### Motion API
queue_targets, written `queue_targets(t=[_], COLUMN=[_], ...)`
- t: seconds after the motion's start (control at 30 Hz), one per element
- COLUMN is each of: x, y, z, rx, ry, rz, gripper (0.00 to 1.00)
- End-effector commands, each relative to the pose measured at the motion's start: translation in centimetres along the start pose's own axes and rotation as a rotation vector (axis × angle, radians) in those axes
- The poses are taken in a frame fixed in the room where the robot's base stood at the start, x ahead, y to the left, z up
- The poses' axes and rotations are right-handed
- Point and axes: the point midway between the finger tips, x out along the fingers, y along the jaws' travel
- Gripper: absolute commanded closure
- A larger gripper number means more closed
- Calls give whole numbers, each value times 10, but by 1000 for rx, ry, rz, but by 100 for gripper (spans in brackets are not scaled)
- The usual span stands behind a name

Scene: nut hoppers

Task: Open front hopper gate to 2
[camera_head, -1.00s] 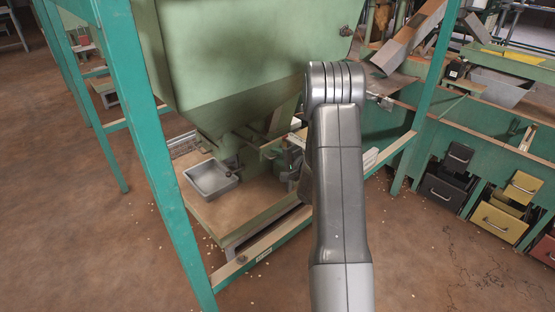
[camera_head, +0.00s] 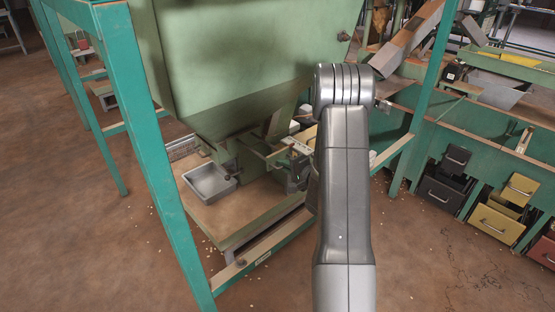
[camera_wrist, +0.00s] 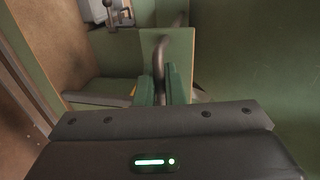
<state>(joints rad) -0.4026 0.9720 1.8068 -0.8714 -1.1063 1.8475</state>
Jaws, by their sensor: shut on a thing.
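The green front hopper (camera_head: 250,60) hangs in a teal frame, its funnel narrowing to a gate assembly low down (camera_head: 250,155). A light strip (camera_head: 298,146) shows beside the gate; any markings on it are too small to read. My gripper (camera_wrist: 161,88) is shut on a dark bent rod, the gate handle (camera_wrist: 160,48), which stands up between the green finger pads in the wrist view. In the head view, the dark gripper body shows beside the gate, partly hidden by my arm. The gate opening and its setting cannot be read.
A grey metal tray (camera_head: 210,183) sits on the wooden platform (camera_head: 210,218) below the hopper. A teal post (camera_head: 160,160) stands at the left and a low rail (camera_head: 262,254) runs in front. Black and yellow drawers (camera_head: 497,222) are at the right.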

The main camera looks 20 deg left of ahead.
Motion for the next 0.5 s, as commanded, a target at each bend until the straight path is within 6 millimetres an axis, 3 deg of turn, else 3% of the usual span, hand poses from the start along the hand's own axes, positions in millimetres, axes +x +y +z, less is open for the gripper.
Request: queue_targets(t=[0.33,0.37,0.4,0.5], x=[-6,-6,-6,-6], y=[2,2,2,2], z=[0,0,0,0], rx=[2,2,2,1], ry=[1,1,1,1], rz=[1,1,1,1], gripper=[100,85,78,75])
